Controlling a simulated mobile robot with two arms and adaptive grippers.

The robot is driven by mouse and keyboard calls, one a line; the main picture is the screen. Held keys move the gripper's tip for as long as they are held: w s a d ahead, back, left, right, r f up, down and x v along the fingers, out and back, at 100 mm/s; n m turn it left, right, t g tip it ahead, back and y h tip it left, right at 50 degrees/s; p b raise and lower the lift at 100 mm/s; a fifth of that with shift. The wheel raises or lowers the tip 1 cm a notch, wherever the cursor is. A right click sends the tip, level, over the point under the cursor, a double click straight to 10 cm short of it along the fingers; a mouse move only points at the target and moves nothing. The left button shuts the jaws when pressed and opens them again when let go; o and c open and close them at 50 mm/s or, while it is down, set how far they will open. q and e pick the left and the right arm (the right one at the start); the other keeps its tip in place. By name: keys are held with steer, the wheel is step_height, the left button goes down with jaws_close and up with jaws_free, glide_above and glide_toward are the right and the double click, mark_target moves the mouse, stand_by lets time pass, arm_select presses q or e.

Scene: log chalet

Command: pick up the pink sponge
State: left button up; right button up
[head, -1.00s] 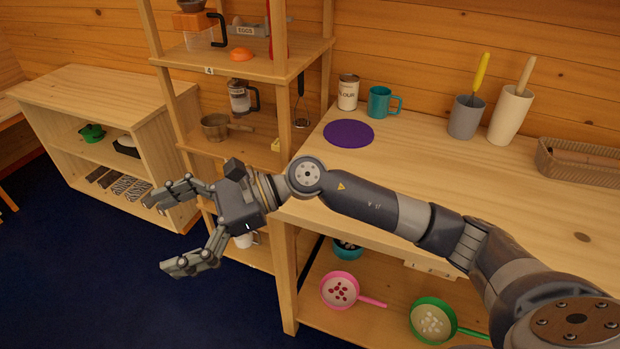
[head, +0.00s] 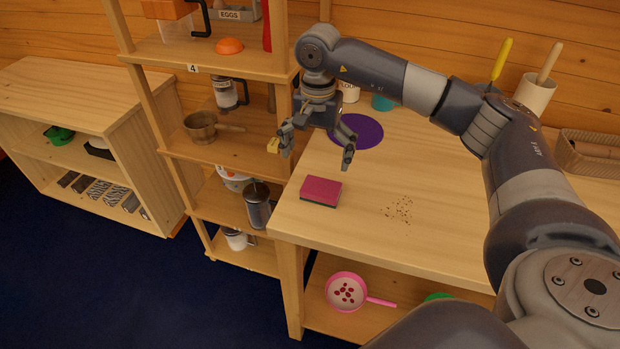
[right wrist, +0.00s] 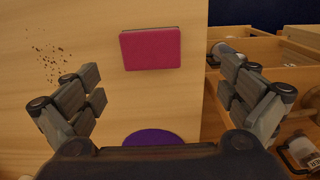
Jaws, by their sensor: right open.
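The pink sponge (head: 321,190), with a dark green underside, lies flat on the wooden counter (head: 440,225) near its left end. It also shows in the right wrist view (right wrist: 150,48), ahead of and between the fingers. My right gripper (head: 317,158) is open and empty above the counter, a little behind and above the sponge, fingers pointing down. It does not touch the sponge. In the right wrist view the open fingers (right wrist: 165,95) stand wide apart. My left gripper is not in view.
A purple disc (head: 362,131) lies behind the sponge, and brown crumbs (head: 399,209) lie to its right. A shelf rack (head: 225,145) with a pot, jars and a press stands close on the left. A pink pan (head: 346,291) sits under the counter. The counter's front right is clear.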

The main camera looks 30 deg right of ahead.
mark_target(322, 186)
steer(key=f, duration=0.1)
steer(key=s+f, duration=0.1)
steer(key=f, duration=0.2)
steer(key=shift+s+p, duration=0.3)
steer(key=shift+w+d+f, duration=0.1)
steer(key=shift+w+f, duration=0.05)
steer(key=shift+f, duration=0.15)
steer(key=f, duration=0.1)
steer(key=f+p, duration=0.1)
steer(key=f, duration=0.2)
steer(key=shift+d+f+p, duration=0.2)
steer(key=shift+d+p, duration=0.05)
steer(key=shift+p, duration=0.15)
steer(key=shift+f, duration=0.2)
steer(key=c, duration=0.6)
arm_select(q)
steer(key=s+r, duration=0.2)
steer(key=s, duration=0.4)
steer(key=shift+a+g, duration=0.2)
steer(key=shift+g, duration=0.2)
arm_select(e)
steer(key=shift+c, duration=1.4)
